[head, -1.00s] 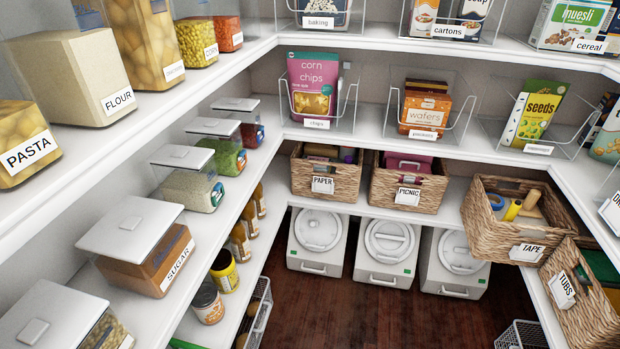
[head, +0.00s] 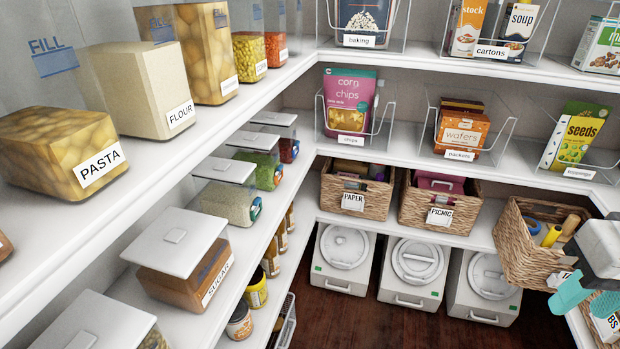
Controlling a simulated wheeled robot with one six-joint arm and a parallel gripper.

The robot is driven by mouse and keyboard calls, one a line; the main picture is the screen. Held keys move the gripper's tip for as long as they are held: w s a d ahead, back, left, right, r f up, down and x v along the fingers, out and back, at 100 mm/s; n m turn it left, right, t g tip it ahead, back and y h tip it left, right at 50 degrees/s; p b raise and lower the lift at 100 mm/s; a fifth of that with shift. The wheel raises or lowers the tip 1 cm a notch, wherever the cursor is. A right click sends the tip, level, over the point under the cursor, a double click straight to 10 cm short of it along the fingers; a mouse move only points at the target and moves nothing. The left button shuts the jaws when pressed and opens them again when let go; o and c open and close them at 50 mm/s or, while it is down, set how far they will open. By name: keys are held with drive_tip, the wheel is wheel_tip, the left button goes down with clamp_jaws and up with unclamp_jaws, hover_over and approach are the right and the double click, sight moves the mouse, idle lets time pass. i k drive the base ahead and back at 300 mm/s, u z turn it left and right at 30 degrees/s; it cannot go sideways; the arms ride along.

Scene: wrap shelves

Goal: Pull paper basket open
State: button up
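The paper basket (head: 331,196) is a woven wicker basket with a white PAPER label (head: 353,201) on its front. It stands on the back shelf, left of the picnic basket, with rolled items showing at its top. Its front is near the shelf's front edge. My gripper (head: 583,301) is at the lower right edge of the head view, with two teal fingers spread apart and nothing seen between them. It is in front of the tape basket's right side, well to the right of the paper basket and apart from it.
The picnic basket (head: 406,206) stands close to the right of the paper basket. The tape basket (head: 520,255) juts out at the right. White lidded bins (head: 345,258) stand below. Side shelves (head: 165,200) run along the left. Dark wooden floor (head: 345,315) is open in front of the bins.

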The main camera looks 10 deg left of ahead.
sight(373, 199)
drive_tip(key=u, duration=0.25)
drive_tip(key=i, duration=1.05)
drive_tip(key=z, duration=0.4)
